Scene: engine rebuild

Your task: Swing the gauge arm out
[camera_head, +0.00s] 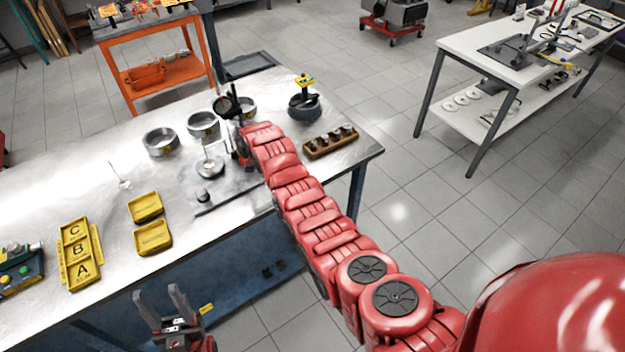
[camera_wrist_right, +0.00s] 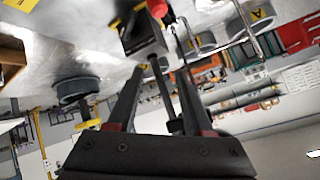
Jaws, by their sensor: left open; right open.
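The gauge stand is on the steel bench, with a round black dial gauge (camera_head: 228,105) at its top and a flat base plate (camera_head: 228,190) below. My red right arm reaches across the bench to the stand and hides part of it. The right gripper (camera_wrist_right: 160,72) is open at the stand; in the wrist view a thin dark bar (camera_wrist_right: 163,92) shows between its fingers. I cannot tell whether they touch it. A small round metal piece (camera_head: 210,166) is on the base plate. My left gripper (camera_head: 159,292) is open and empty, in front of the bench's near edge.
A dark round part with a yellow top (camera_head: 304,103) and a wooden block with several parts (camera_head: 330,142) are to the right. Yellow trays (camera_head: 153,238) and a lettered A-B-C tray (camera_head: 62,260) lie on the left.

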